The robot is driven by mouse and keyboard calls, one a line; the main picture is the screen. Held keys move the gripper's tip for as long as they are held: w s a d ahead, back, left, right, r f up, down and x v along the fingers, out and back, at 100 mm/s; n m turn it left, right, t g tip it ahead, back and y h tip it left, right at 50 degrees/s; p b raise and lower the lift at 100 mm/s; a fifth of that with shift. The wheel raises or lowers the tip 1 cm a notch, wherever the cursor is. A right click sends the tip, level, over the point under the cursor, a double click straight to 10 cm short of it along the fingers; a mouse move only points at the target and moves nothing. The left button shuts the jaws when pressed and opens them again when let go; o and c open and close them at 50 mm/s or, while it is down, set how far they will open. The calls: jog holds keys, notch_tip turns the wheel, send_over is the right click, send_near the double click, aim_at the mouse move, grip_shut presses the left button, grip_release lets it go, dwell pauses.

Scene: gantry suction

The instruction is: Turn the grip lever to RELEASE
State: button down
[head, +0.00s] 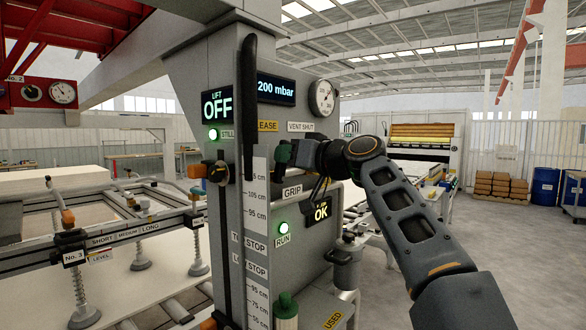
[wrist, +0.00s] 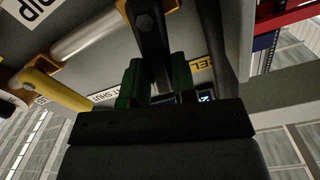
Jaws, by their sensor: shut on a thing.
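My gripper (head: 284,153) is at the grey control column, shut on the grip lever. In the wrist view the lever (wrist: 150,40) is a dark bar with a hex bolt, running down between my green finger pads (wrist: 156,82). In the head view my gripper hides most of the lever. The yellow RELEASE label (head: 268,126), partly covered by a black handle, is above and left of my gripper. The GRIP label (head: 292,191) is below it. I cannot tell the lever's exact angle.
A long black handle (head: 248,90) stands in front of the column, left of my gripper. A VENT SHUT label (head: 301,127) and a gauge (head: 322,98) are above. The displays read LIFT OFF (head: 217,104) and 200 mbar (head: 276,89). A sign reads OK (head: 321,211) below my wrist.

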jog(key=shift+s+a+f+n+b, duration=0.1)
jog(key=shift+s+a+n+b, duration=0.2)
jog(key=shift+n, duration=0.45)
jog(key=shift+s+a+f+n+b, duration=0.15)
jog(key=shift+n+b, duration=0.25)
jog(key=shift+n, duration=0.35)
jog(key=c, duration=0.9)
grip_release()
jog(key=shift+s+r, duration=0.15)
jog(key=shift+r, duration=0.1)
jog(key=shift+d, duration=0.15)
jog(key=b+v, duration=0.4)
jog(key=v, duration=0.9)
jog(key=shift+s+d, duration=0.25)
